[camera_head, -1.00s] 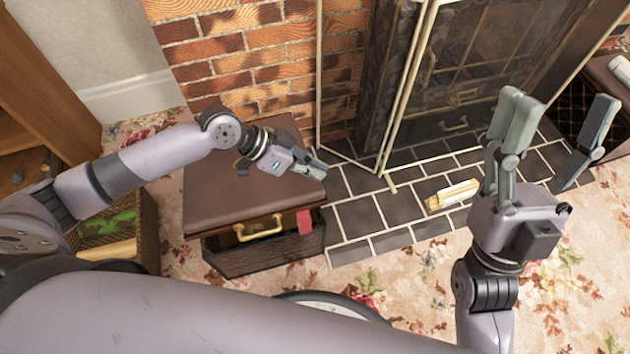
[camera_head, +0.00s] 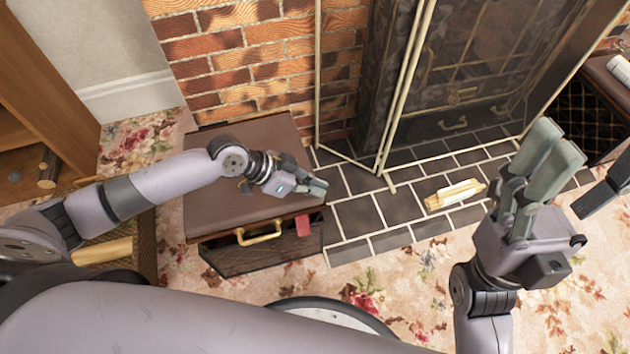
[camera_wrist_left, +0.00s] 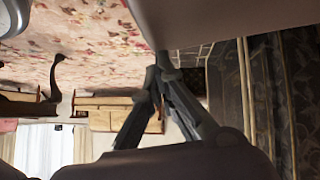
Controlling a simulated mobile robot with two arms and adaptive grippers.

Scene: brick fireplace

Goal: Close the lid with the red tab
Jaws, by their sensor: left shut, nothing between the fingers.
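The brown lid (camera_head: 225,180) covers a dark box (camera_head: 265,256) on the floor beside the hearth. A red tab (camera_head: 303,226) and a brass handle (camera_head: 258,232) are at its front edge. A dark gap shows between the lid's front edge and the box, so the lid looks slightly raised. My left gripper (camera_head: 324,187) is shut and empty at the lid's right edge; contact is unclear. In the left wrist view its fingertips (camera_wrist_left: 160,60) meet close to a brown surface, likely the lid (camera_wrist_left: 235,18). My right gripper (camera_head: 588,165) is open and empty, at the right.
A fireplace with a glass screen (camera_head: 470,60) stands behind the dark tiled hearth (camera_head: 360,215). A pale bundle (camera_head: 455,195) lies on the hearth. A wicker crate (camera_head: 145,235) and a wooden shelf (camera_head: 50,90) are at the left. Flowered carpet (camera_head: 410,290) lies clear in front.

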